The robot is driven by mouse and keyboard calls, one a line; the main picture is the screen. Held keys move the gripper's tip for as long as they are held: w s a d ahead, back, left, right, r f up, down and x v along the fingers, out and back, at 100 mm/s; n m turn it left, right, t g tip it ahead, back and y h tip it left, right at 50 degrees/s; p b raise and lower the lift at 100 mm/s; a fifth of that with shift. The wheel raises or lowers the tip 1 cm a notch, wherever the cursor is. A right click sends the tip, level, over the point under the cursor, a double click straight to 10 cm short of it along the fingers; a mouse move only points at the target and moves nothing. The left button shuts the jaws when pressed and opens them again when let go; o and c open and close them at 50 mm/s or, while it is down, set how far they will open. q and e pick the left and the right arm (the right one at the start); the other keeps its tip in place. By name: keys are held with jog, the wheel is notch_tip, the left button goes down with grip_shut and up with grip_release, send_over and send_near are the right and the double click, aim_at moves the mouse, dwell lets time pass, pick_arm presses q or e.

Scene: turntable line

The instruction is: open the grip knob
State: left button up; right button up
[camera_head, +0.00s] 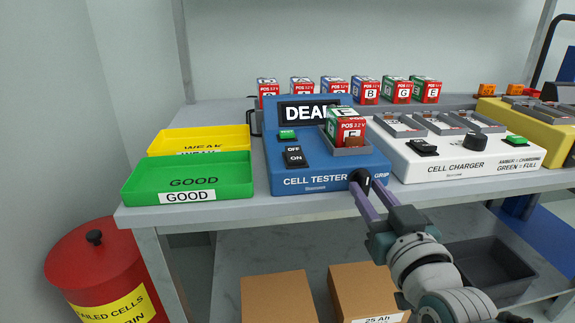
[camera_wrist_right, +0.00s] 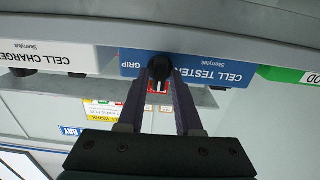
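The grip knob (camera_head: 361,176) is a small black knob with a white mark, on the front face of the blue cell tester (camera_head: 325,184), beside the word GRIP. It also shows in the right wrist view (camera_wrist_right: 160,67). My right gripper (camera_head: 365,187) has its two purple fingers at the knob, one on either side. Whether they press on it I cannot tell. A red and green cell (camera_head: 347,122) marked E sits in the grey holder on top of the tester. The tester display (camera_head: 309,112) reads DEAD, partly hidden by the cell. My left gripper is not in view.
Green GOOD tray (camera_head: 188,182) and yellow WEAK tray (camera_head: 200,138) stand left. A white cell charger (camera_head: 465,164) stands close on the right. Several cells stand in a row behind. A red bin (camera_head: 92,262) is on the floor; cardboard boxes (camera_head: 278,298) sit below.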

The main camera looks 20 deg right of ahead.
jog(key=p+v, duration=0.2)
jog(key=v, duration=0.7)
jog(key=shift+s+r, duration=0.1)
jog(key=s+a+r+n+g+y+p, duration=0.1)
jog(key=a+r+n+g+y+p, duration=0.3)
jog(key=r+p, duration=0.5)
jog(key=s+a+r+g+p, duration=0.2)
jog(key=s+r+g+p, duration=0.35)
jog(key=s+r, duration=0.2)
jog(key=s+a+r+g+p, duration=0.2)
jog(key=s+r+g+p, duration=0.2)
jog(key=s+r+p, duration=0.4)
notch_tip(320, 180, up, 35)
jog(key=p, duration=3.6)
jog(key=shift+s+d+n+y, duration=0.2)
jog(key=shift+s+n+y, duration=0.1)
jog(key=shift+s, duration=0.2)
